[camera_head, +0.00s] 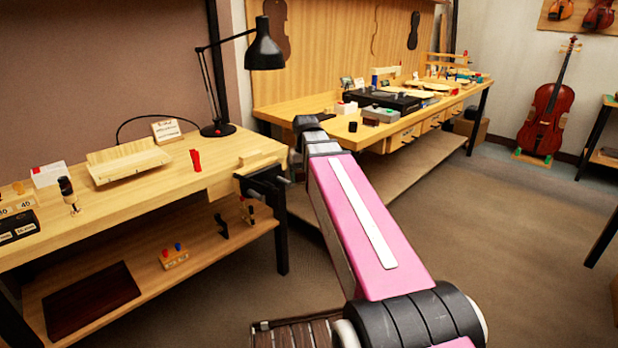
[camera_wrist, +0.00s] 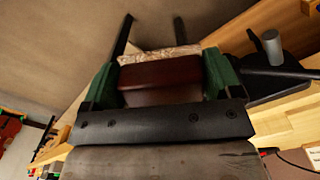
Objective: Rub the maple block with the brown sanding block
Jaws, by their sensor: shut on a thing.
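My gripper (camera_wrist: 160,78) shows in the wrist view, its two green fingers closed on the sides of the brown sanding block (camera_wrist: 160,84). The block is dark red-brown, with a pale, speckled, rough-looking strip along its far edge. In the head view my arm hides the gripper and the sanding block. A small pale wooden block (camera_head: 250,158), which looks like the maple block, sits at the right end of the near bench, by the black vise (camera_head: 262,182). I cannot make out the maple block surely in the wrist view, and I see no contact between the two blocks.
The near bench (camera_head: 150,185) carries a lamp (camera_head: 263,52), a wooden cradle (camera_head: 128,160), a red bottle-like item (camera_head: 195,160) and small boxes. A second bench stands behind. The floor to the right is open.

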